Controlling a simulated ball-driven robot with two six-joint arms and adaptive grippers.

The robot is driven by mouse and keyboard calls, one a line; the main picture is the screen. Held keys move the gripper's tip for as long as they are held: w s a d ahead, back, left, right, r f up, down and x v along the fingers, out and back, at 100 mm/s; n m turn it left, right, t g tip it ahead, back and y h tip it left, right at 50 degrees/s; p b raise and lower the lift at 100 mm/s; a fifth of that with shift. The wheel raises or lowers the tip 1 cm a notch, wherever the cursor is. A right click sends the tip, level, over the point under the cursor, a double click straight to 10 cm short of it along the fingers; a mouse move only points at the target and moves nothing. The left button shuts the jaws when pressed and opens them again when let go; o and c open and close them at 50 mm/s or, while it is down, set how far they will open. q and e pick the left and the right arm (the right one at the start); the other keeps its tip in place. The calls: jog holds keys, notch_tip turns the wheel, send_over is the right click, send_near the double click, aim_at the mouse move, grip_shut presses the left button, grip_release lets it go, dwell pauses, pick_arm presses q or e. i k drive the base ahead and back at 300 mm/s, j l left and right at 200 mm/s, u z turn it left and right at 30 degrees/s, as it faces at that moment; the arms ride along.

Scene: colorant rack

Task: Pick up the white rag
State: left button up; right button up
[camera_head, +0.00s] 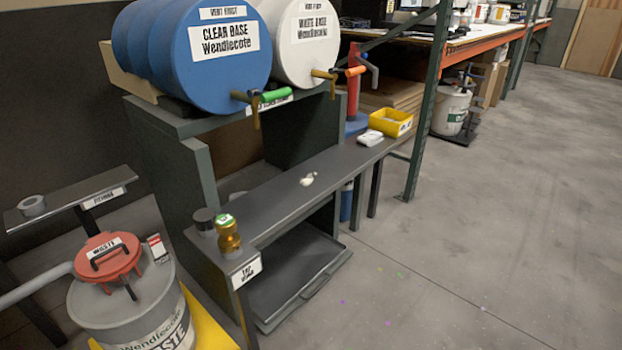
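A small crumpled white piece (308,179), which looks like a rag, lies on the dark grey bench shelf (275,203) below the drum taps. Neither of my grippers is in view.
A blue drum (205,75) and a white drum (302,62) lie above the shelf, their taps overhanging it. An amber jar (228,238) and a dark can (204,222) stand at its near end. A yellow bin (391,122) stands at the far end. A lidded waste drum (135,310) is front left. Floor at right is clear.

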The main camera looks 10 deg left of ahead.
aim_at(371, 139)
jog(key=i+l+u, duration=0.15)
jog(key=i+l, duration=0.85)
